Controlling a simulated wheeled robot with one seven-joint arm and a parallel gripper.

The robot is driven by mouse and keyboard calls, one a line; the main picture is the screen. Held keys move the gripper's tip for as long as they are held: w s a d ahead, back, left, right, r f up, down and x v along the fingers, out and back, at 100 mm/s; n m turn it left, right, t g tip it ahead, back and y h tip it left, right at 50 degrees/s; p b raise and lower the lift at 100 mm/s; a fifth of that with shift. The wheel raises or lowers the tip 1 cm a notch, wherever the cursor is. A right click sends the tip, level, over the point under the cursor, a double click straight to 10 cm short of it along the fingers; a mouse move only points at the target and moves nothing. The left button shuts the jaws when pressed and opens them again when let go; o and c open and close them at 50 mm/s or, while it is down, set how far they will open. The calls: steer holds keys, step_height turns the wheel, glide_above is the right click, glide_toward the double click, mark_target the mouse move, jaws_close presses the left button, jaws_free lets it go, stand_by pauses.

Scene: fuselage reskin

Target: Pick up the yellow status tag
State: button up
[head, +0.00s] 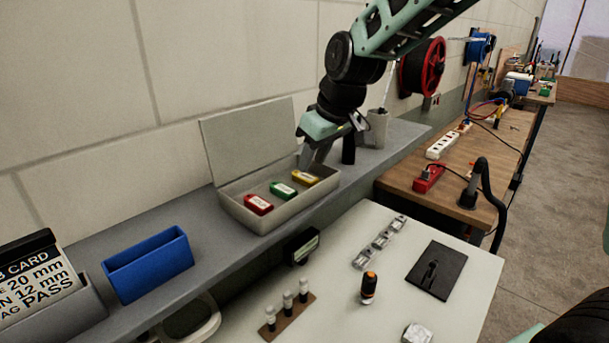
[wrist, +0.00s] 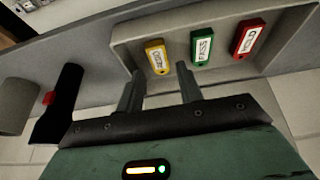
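The yellow status tag (head: 305,178) lies at the right end of the open grey box (head: 265,222) on the shelf. It also shows in the wrist view (wrist: 158,57), with dark lettering on a white label. A green tag (head: 283,190) and a red tag (head: 258,204) lie beside it in the same box. My gripper (head: 309,163) is above the right end of the box, close to the yellow tag. In the wrist view my gripper (wrist: 160,88) has its two fingers apart and nothing between them. The yellow tag is just beyond the fingertips, apart from them.
The box's raised lid (head: 250,138) stands behind the tags, near the wall. A grey cup (head: 377,128) and a black cylinder (head: 348,150) stand right of the box. A blue bin (head: 148,265) is to the left. A white table (head: 340,290) with small parts is in front.

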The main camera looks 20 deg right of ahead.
mark_target(305, 176)
steer(key=shift+p+x, duration=1)
steer(key=shift+x, duration=1.25)
steer(key=shift+w, duration=0.15)
steer(key=c, duration=0.7)
steer(key=shift+c, duration=0.2)
step_height(305, 176, up, 10)
steer(key=b, duration=0.3)
